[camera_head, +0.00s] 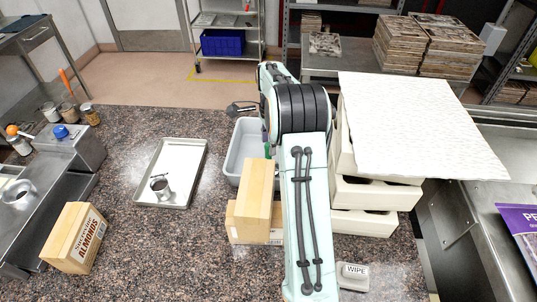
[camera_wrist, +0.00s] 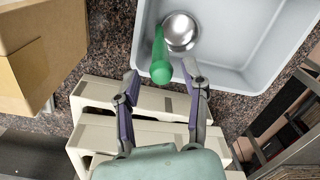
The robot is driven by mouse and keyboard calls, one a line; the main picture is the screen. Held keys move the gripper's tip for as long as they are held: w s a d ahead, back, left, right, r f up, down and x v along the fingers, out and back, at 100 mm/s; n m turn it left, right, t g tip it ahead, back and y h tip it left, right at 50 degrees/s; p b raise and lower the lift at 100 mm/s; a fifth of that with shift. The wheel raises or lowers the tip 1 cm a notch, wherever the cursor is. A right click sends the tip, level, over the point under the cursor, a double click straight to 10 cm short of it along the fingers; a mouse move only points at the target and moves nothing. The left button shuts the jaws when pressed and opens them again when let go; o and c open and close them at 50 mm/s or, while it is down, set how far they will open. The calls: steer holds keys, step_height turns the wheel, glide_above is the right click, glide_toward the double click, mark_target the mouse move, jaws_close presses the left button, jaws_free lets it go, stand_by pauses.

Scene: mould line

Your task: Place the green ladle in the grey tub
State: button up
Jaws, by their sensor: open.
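The green ladle (camera_wrist: 159,50) shows in the wrist view with its round metal bowl inside the grey tub (camera_wrist: 236,76). Its green handle points toward my wrist, and the handle's end appears near the gap between my fingertips. My gripper (camera_wrist: 160,73) is open, with one finger on each side of the handle's end; I see no grip on it. In the head view the grey tub (camera_head: 233,165) is partly hidden behind my arm, and only a bit of green ladle (camera_head: 268,151) shows. My gripper is mostly hidden there.
Cream stacked crates (camera_head: 375,193) under a white sheet (camera_head: 415,125) stand right of my arm. Wooden-looking boxes (camera_head: 257,192) stand just in front of the tub. A metal tray (camera_head: 190,160) with a small cup lies left. A WIPE container (camera_head: 352,276) sits at the front.

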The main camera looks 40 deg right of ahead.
step_height(320, 180, up, 6)
steer(key=shift+f, duration=0.1)
steer(key=shift+a, duration=0.2)
steer(key=s+a+r+n, duration=0.4)
steer(key=a+r+n, duration=0.25)
steer(key=a, duration=0.45)
steer(key=s+a+f+n, duration=0.1)
steer(key=s+a+n, duration=0.7)
steer(key=s, duration=0.3)
steer(key=s+a+f+n, duration=0.2)
steer(key=s+a+n, duration=0.6)
steer(key=s, duration=0.4)
steer(key=shift+a+f+y, duration=0.15)
steer(key=shift+f+y, duration=0.15)
steer(key=shift+y, duration=0.1)
